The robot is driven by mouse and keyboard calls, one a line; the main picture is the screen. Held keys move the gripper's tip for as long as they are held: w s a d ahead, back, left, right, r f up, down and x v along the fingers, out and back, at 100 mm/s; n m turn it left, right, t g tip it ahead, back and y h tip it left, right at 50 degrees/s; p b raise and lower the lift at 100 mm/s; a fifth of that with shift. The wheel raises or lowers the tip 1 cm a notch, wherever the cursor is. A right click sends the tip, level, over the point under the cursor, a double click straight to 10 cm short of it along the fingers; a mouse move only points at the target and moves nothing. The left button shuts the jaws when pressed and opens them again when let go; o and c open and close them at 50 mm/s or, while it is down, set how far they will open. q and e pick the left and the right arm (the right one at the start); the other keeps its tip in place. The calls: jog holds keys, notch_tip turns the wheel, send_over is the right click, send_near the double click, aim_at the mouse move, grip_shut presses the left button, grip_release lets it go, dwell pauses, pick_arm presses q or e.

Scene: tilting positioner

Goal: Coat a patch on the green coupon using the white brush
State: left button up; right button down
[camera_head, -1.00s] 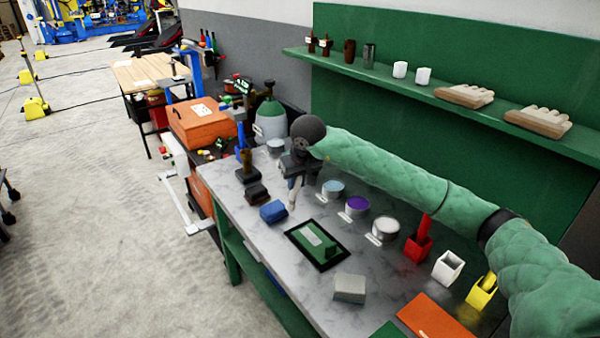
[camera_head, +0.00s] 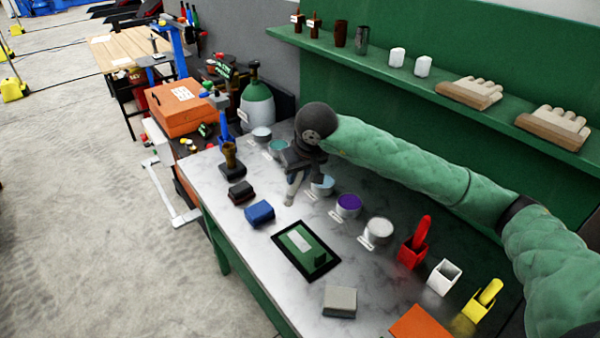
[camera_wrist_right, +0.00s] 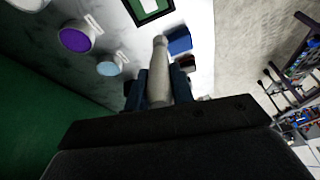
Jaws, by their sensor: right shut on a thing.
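My right gripper (camera_head: 298,172) is shut on the white brush (camera_head: 292,189) and holds it with its tip pointing down, slightly tilted, near the light blue can (camera_head: 324,186). In the right wrist view the brush (camera_wrist_right: 158,75) sits between the two dark fingers (camera_wrist_right: 158,88). The green coupon (camera_head: 318,246) lies on a black-edged mat (camera_head: 279,246), with a pale grey patch and a raised green block on it. The brush is behind the coupon, apart from it. Whether the brush tip touches the table is hard to tell. The white holder (camera_head: 443,276) looks empty. My left gripper is out of view.
A purple can (camera_head: 348,204) and a white can (camera_head: 379,229) stand beside the light blue one. Red (camera_head: 412,252) and yellow (camera_head: 477,304) holders contain brushes. Blue (camera_head: 260,213), dark (camera_head: 241,192) and grey (camera_head: 340,301) blocks lie around the coupon. A shelf (camera_head: 440,103) hangs behind.

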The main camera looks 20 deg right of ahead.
aim_at(293, 186)
jog(key=shift+d+x, duration=0.2)
jog(key=shift+x, duration=0.8)
jog(key=shift+s+f, duration=0.2)
jog(key=shift+f, duration=0.9)
jog(key=shift+w+f, duration=0.1)
jog(key=shift+f, duration=0.45)
